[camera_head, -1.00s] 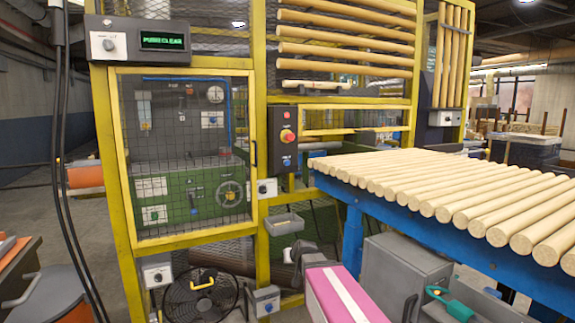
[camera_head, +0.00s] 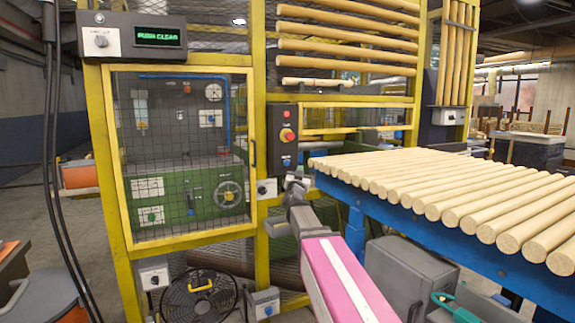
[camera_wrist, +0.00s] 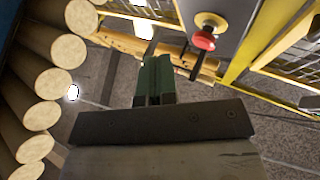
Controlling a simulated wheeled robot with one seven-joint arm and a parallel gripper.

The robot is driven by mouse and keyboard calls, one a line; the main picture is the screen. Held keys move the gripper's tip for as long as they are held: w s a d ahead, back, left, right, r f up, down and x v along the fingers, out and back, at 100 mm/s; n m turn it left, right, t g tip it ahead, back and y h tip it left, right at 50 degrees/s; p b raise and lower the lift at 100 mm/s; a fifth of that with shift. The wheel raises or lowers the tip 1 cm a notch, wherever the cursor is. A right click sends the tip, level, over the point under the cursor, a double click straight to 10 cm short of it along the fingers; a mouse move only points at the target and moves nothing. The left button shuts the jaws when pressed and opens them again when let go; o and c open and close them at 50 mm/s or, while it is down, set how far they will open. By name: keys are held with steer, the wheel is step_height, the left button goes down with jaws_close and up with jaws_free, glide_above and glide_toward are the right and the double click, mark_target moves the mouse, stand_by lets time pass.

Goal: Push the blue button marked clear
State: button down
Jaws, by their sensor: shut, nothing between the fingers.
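A dark control box (camera_head: 285,140) on the yellow frame post carries a red-and-yellow mushroom button (camera_head: 287,135) and a small blue button (camera_head: 287,161) below it. Any lettering by the blue button is too small to read. My gripper (camera_head: 293,178) is just below and slightly right of the blue button in the head view; whether it touches the box I cannot tell. In the wrist view my gripper (camera_wrist: 156,62) is shut and empty, its fingers together. The mushroom button (camera_wrist: 204,40) shows ahead to the right there; I cannot make out the blue button.
A green-lit display (camera_head: 158,37) reads "PUSH CLEAR". The conveyor of wooden rods (camera_head: 450,190) lies close right of my arm. A mesh door (camera_head: 185,150) is left of the box.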

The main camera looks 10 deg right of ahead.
mark_target(287, 163)
steer(key=shift+d+r+m+h, duration=0.15)
steer(key=shift+r+m+h, duration=0.15)
steer(key=shift+r+h, duration=0.15)
steer(key=shift+w, duration=0.2)
steer(key=w+a, duration=0.2)
steer(key=w, duration=0.6)
steer(key=shift+a, duration=0.4)
steer(key=shift+w, duration=0.15)
stand_by(1.6)
steer(key=shift+w+a, duration=0.1)
steer(key=shift+w, duration=0.15)
steer(key=shift+w+a, duration=0.15)
steer(key=shift+w, duration=0.2)
stand_by(0.7)
steer(key=shift+s, duration=0.1)
steer(key=shift+s+d, duration=0.25)
steer(key=shift+s, duration=0.4)
